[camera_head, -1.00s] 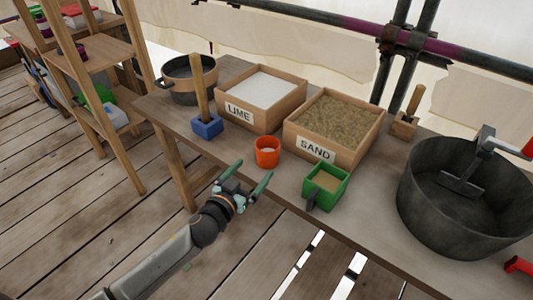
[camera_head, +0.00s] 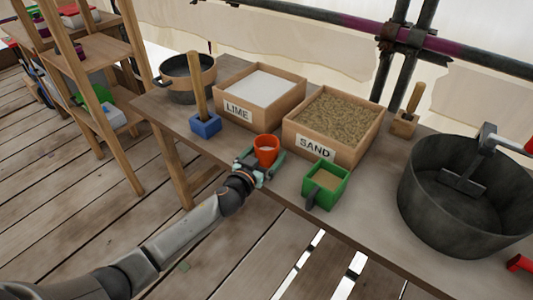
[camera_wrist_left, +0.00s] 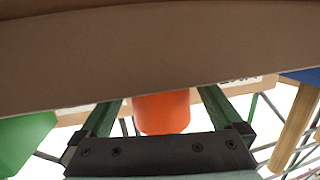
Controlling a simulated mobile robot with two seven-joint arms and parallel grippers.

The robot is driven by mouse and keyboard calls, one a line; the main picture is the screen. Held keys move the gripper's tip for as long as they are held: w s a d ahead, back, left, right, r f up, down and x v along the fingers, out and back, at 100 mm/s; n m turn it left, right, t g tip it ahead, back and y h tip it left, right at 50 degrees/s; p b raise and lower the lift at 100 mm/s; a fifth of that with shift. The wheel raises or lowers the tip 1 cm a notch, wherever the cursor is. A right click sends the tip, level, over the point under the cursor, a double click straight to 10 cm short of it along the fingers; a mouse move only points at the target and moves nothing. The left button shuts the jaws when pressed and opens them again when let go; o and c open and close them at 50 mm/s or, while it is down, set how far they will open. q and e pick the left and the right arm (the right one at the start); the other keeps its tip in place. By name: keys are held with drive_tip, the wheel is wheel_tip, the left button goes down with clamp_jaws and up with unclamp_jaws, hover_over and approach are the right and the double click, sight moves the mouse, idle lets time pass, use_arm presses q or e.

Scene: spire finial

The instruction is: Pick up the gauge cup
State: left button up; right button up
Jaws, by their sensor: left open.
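In the left wrist view the cup (camera_wrist_left: 162,112) shows between the two open green fingers, with a gap on both sides. The gripper hides the cup's lower near part in the head view. My right gripper is not in view.
A green box with a handle (camera_head: 325,186) stands right of the cup, and a blue block with a wooden handle (camera_head: 205,126) to its left. The lime box (camera_head: 236,111) and sand box (camera_head: 315,148) stand behind. A large dark bucket (camera_head: 455,205) is at the right.

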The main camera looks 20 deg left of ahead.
use_arm(q)
drive_tip(key=shift+c, duration=0.2)
drive_tip(key=c, duration=1.2)
drive_tip(key=shift+r, duration=0.1)
